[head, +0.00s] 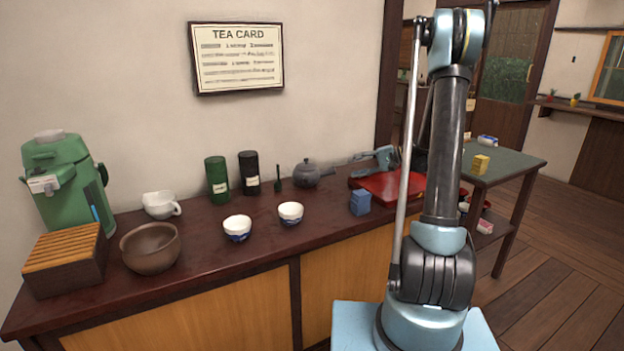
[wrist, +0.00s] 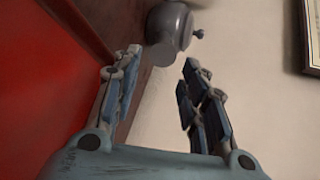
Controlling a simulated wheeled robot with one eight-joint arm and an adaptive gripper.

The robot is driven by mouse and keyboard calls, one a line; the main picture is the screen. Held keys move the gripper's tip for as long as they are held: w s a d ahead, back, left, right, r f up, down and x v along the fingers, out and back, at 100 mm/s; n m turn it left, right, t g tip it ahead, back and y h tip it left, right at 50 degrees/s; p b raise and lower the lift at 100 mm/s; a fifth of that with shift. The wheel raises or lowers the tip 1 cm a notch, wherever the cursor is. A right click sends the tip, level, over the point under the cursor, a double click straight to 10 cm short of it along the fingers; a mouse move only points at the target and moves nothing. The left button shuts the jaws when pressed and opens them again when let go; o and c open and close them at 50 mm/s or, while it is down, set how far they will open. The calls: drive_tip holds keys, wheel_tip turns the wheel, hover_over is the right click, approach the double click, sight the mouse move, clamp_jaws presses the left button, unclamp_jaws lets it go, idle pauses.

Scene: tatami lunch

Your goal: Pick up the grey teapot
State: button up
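The grey teapot (head: 307,175) stands upright on the dark counter near the wall, left of the red tray. My gripper (head: 352,165) is just right of the teapot, above the red tray's back edge. In the wrist view my gripper (wrist: 160,62) has its fingers apart with nothing between them, and the teapot lies ahead of the gap.
Two white bowls (head: 290,212) (head: 237,228) stand in front.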

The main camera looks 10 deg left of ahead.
sight(333, 171)
drive_tip(key=x, duration=0.6)
drive_tip(key=shift+a+f, duration=0.15)
drive_tip(key=shift+a, duration=0.05)
drive_tip(key=shift+x, duration=2.6)
drive_tip(key=shift+s, duration=0.1)
clamp_jaws()
